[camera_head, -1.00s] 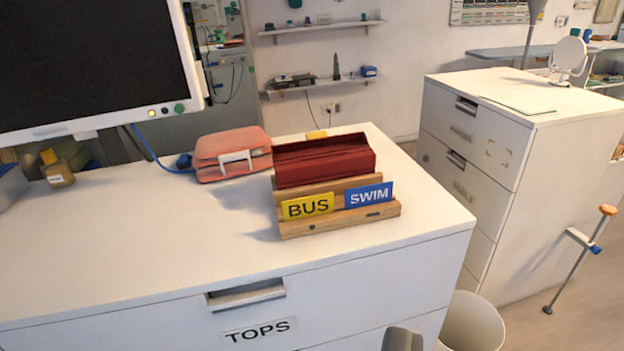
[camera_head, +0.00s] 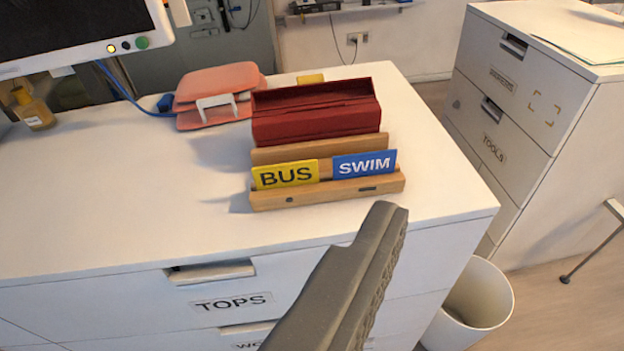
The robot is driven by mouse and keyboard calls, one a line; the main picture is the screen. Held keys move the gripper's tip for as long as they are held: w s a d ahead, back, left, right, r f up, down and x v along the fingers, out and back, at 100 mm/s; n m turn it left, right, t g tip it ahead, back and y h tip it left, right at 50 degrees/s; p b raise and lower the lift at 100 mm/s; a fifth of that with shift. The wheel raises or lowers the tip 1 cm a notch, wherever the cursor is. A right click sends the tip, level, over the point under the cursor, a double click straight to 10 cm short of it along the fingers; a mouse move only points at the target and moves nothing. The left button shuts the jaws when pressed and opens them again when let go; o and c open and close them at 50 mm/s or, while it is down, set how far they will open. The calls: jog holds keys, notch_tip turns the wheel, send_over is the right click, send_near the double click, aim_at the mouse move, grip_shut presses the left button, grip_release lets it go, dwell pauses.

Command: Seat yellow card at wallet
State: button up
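The yellow card (camera_head: 285,174), marked BUS, stands upright in the front slot of a wooden holder (camera_head: 330,188). A blue card (camera_head: 364,165), marked SWIM, stands beside it on the right. The dark red wallet (camera_head: 316,119) stands open-topped just behind the front cards, at the back of the holder. How its lower part sits there is hidden. One grey finger of my gripper (camera_head: 383,225) reaches up from the bottom, in front of and below the holder. It appears apart from the cards. I see no second finger clearly, nor anything held.
A pink pouch (camera_head: 217,85) lies left of the wallet, and a small yellow item (camera_head: 311,78) shows behind it. The white chest top (camera_head: 130,190) is clear at left. A monitor (camera_head: 80,30) overhangs the back left. A white bin (camera_head: 478,305) stands at lower right.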

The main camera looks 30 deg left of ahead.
jog(key=w+f+n+p, duration=0.1)
jog(key=w+f+p, duration=0.2)
jog(key=w+p, duration=0.4)
jog(key=n+g+y+p, duration=0.45)
jog(key=y+p, duration=0.25)
jog(key=p, duration=1.3)
send_near(284, 169)
jog(key=w+f, duration=0.1)
jog(key=w+a+f+p, duration=0.1)
jog(key=shift+a+f+n+t, duration=0.25)
jog(key=shift+n+t, duration=0.1)
jog(key=shift+y, duration=0.3)
jog(key=shift+r+p+x, duration=0.15)
jog(key=shift+p+x, duration=0.15)
jog(key=shift+x, duration=1)
jog(key=shift+r+p+x, duration=0.1)
jog(key=shift+p+x, duration=0.2)
jog(key=shift+x, duration=1)
jog(key=shift+w, duration=0.15)
jog(key=c, duration=0.7)
